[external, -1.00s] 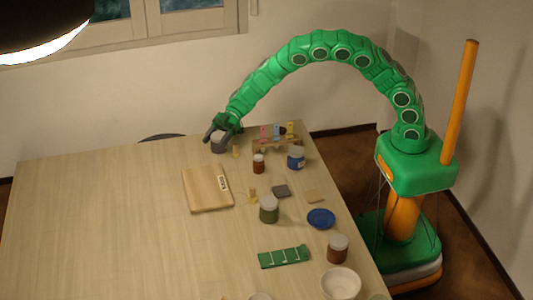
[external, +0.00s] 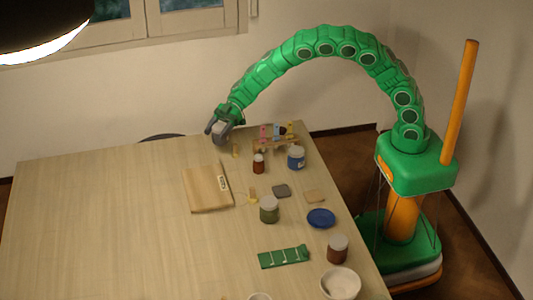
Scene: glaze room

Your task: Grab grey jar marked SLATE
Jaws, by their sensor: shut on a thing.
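My gripper (external: 219,131) is at the far end of the table, shut on a grey jar with a pale lid (external: 221,136). The jar seems to be held slightly above the tabletop, tilted a little. The dark fingers cover part of it, and no lettering on it is readable at this size.
Right of the gripper stands a small wooden rack (external: 276,143) with coloured pieces. Nearby are a small red-brown jar (external: 258,164), a blue jar (external: 296,159), a green jar (external: 269,211) and a wooden board (external: 207,188). The table's left half (external: 90,220) is clear.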

